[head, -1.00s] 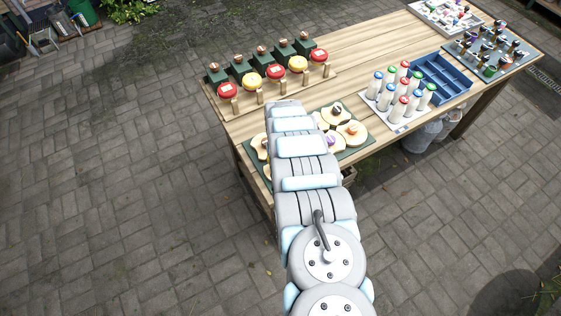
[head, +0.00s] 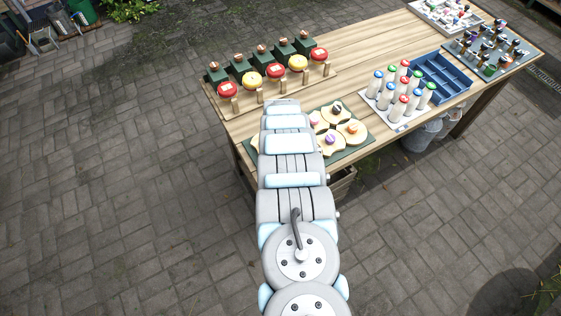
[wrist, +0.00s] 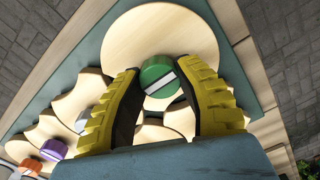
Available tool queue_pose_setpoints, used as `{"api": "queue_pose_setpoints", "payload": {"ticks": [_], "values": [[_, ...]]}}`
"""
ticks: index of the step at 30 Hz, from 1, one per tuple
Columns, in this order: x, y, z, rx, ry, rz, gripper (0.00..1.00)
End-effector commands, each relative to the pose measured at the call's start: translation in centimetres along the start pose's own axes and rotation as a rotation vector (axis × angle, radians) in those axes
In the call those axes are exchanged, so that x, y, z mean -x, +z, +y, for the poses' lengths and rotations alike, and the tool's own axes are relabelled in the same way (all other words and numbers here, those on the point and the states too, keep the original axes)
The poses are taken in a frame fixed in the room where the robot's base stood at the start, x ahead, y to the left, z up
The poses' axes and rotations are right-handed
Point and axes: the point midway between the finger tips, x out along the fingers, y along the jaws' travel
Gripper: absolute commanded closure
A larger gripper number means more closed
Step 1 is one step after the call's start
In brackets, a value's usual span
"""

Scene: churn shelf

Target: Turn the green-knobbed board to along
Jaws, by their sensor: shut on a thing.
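The green knob (wrist: 155,76), with a white stripe slanting across it, stands on a pale wooden board (wrist: 180,30) in the wrist view. My gripper (wrist: 160,72) has its yellow fingers on both sides of this knob and is shut on it. The board lies on a dark green base (wrist: 232,62). In the head view my arm hides my gripper and the green-knobbed board. Other pale boards on the base (head: 348,155) show right of the arm, one with a purple knob (head: 330,139) and one with an orange knob (head: 351,128).
Scalloped boards with purple (wrist: 84,121) and orange (wrist: 53,149) knobs lie close by in the wrist view. Behind the base, a rack of red and yellow discs (head: 275,70) stands on the table. White bottles (head: 397,107) and a blue compartment tray (head: 440,72) are at right.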

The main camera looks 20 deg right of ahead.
Motion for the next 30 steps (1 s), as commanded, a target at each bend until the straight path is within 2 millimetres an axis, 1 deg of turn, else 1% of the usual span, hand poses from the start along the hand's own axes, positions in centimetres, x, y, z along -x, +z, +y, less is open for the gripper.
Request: {"api": "queue_pose_setpoints", "payload": {"ticks": [6, 7, 8, 9, 10, 21, 30], "values": [[-0.1, 0.0, 0.0, 0.000, 0.000, 0.000, 1.00], [-0.1, 0.0, 0.0, 0.000, 0.000, 0.000, 0.62], [-0.1, 0.0, 0.0, 0.000, 0.000, 0.000, 0.53], [-0.1, 0.0, 0.0, 0.001, 0.000, 0.000, 0.42], [-0.1, 0.0, 0.0, 0.001, 0.000, 0.000, 0.33], [0.1, 0.0, 0.0, 0.001, 0.000, 0.000, 0.33], [1.9, 0.0, 0.0, 0.001, 0.000, -0.001, 0.33]]}}
